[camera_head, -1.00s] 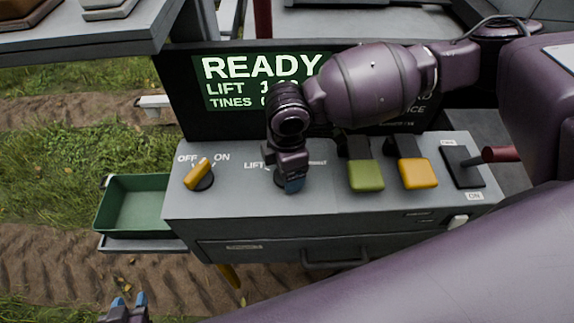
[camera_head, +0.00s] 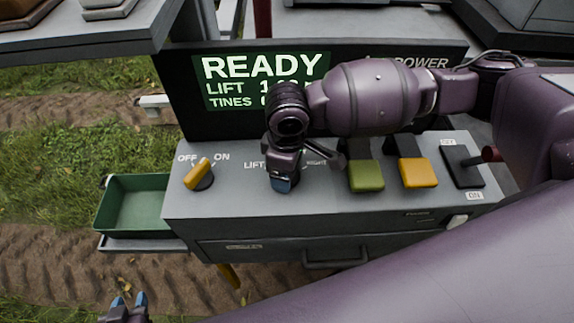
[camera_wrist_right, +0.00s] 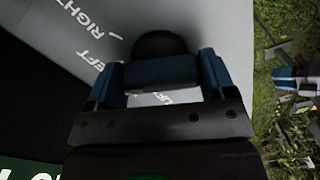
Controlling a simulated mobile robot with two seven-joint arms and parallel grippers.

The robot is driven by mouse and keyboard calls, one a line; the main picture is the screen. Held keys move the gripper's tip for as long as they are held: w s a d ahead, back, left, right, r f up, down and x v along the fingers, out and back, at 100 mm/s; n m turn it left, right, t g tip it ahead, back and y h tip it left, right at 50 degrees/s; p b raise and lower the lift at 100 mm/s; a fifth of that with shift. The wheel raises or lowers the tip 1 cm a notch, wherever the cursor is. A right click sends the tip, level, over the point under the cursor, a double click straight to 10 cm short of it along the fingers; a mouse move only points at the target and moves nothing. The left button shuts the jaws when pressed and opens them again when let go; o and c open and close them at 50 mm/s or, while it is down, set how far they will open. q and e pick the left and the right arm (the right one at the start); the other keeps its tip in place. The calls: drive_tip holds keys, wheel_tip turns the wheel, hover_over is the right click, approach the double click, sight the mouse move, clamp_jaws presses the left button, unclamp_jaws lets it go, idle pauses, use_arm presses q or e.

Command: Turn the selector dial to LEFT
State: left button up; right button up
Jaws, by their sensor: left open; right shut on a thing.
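The selector dial (camera_wrist_right: 158,72) shows in the right wrist view as a dark blue bar handle on a dark round base. The labels LEFT, RIGHT and LIFT are printed on the grey panel around it. My right gripper (camera_wrist_right: 160,78) is shut on the handle, one finger on each side. In the head view my right gripper (camera_head: 282,182) points down onto the panel and hides most of the dial. My left gripper (camera_head: 128,302) is open and empty at the bottom left, over the ground, away from the console.
A yellow OFF/ON knob (camera_head: 199,174) stands left of the right gripper. A screen (camera_head: 262,82) reading READY rises behind. A green bin (camera_head: 135,210) sits at the left.

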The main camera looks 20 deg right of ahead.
idle(0.4)
drive_tip(key=o, duration=0.9)
drive_tip(key=shift+r, duration=0.15)
wheel_tip(320, 180, up, 11)
drive_tip(key=shift+f, duration=0.2)
